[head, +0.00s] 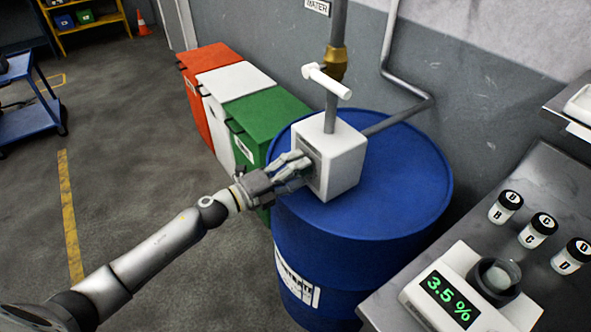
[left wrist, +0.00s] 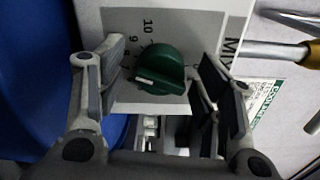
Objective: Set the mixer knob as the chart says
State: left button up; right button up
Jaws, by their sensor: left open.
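The mixer (head: 340,157) is a white box on top of a blue drum (head: 400,200). Its green knob (left wrist: 162,68) shows in the left wrist view, with a pale pointer line and a number scale (left wrist: 146,40) reading 10, 9, 8 and lower around it. My left gripper (head: 301,168) is at the mixer's front face. In the left wrist view the fingers (left wrist: 165,85) stand open on both sides of the knob, with gaps between them and it. The knob is hidden behind the fingers in the head view. A green-headed chart (left wrist: 265,98) is partly visible, mostly unreadable. My right gripper is not seen.
A meter (head: 450,300) reads 3.5 % on the bench at right, near jars B (head: 505,207), C (head: 538,230) and D (head: 571,256). Red, white and green bins (head: 265,118) stand behind the drum. Pipes rise from the mixer.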

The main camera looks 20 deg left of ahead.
pick_arm(q)
jog(key=shift+s+a, duration=0.1)
jog(key=v, duration=1.1)
jog(key=shift+s+a, duration=0.25)
jog(key=shift+s, duration=0.05)
